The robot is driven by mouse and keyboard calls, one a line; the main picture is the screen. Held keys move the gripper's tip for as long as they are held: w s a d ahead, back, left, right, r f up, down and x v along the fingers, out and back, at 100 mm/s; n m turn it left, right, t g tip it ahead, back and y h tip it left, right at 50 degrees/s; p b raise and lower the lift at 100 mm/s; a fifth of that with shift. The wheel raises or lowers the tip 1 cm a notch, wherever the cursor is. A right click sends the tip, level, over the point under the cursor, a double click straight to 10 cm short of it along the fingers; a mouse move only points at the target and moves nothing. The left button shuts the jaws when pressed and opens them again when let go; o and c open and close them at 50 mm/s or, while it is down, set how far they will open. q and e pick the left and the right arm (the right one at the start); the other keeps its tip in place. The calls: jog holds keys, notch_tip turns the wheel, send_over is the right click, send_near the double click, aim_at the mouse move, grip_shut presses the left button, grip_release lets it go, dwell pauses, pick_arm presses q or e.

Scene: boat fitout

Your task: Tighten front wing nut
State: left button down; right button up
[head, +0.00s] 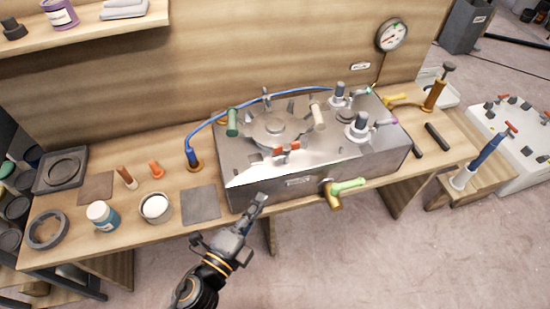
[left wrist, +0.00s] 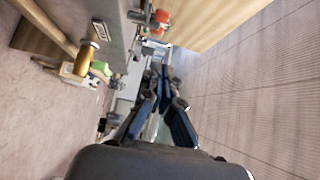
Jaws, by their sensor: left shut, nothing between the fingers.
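The front wing nut (head: 286,150) has orange-red wings and sits at the near edge of the round hatch lid (head: 282,124), on top of the grey metal box (head: 300,184). In the left wrist view a red part (left wrist: 161,17), likely this wing nut, shows at the upper edge. My left gripper (head: 261,198) is shut and empty. It is in front of the box's near face, below and left of the wing nut and apart from it. Its fingers (left wrist: 154,72) also show in the left wrist view. My right gripper is out of view.
A green-handled brass valve (head: 342,188) sticks out of the box's front. A blue hose (head: 218,112) arches behind the lid. A green handle (head: 232,122) and a cream handle (head: 319,117) flank the lid. Jars, rings and pads lie on the bench's left (head: 130,226).

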pick_arm(q)
jog(key=p, duration=0.4)
send_near(283, 148)
jog(key=d+x, duration=0.1)
jog(key=x, duration=0.4)
jog(key=shift+w+a, duration=0.25)
jog(key=shift+w, duration=0.1)
jog(key=shift+a+m+h, duration=0.15)
jog(key=shift+m+h, duration=0.15)
jog(key=shift+h, duration=0.1)
